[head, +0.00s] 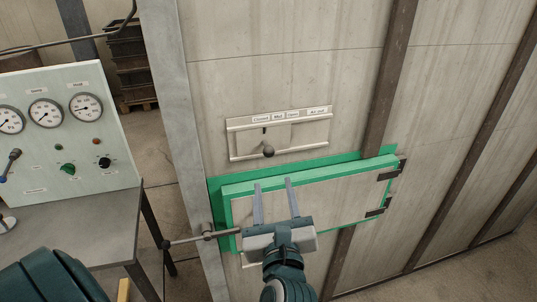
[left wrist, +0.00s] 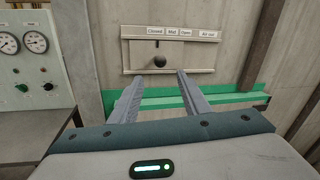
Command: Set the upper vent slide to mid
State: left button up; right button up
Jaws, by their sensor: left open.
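The upper vent slide plate (head: 300,135) is a pale panel on the wall with a row of labels along its top, reading Closed, Mid and Open in the left wrist view. Its dark round knob (head: 268,151) is near the left side, under the Closed label; the knob also shows in the left wrist view (left wrist: 159,60). My left gripper (head: 273,184) is open and empty, its two fingers pointing up towards the plate. The fingertips are below the knob in the head view, and the knob appears between them in the left wrist view (left wrist: 160,76). My right gripper is not in view.
A green-framed hatch door (head: 330,200) is below the slide, with dark hinges at right and a rod latch (head: 195,238) at left. A gauge panel (head: 65,135) stands on a grey table (head: 80,230) at left. The wall around the slide is clear.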

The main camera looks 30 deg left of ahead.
pick_arm(q)
jog(key=b, duration=0.5)
send_near(269, 154)
jog(key=x, duration=0.3)
jog(key=b+x, duration=0.2)
jog(key=shift+w+a+f, duration=0.15)
jog(key=shift+w+f, duration=0.1)
jog(key=shift+f, duration=0.05)
jog(key=x, duration=0.2)
jog(key=p+x, duration=0.1)
jog(key=x, duration=0.1)
jog(key=shift+w+a+r, duration=0.1)
jog(key=shift+a+r, duration=0.05)
jog(key=shift+r, duration=0.1)
jog(key=shift+w+a+f+p, duration=0.1)
jog(key=shift+w+a+p, duration=0.3)
jog(key=shift+w, duration=0.2)
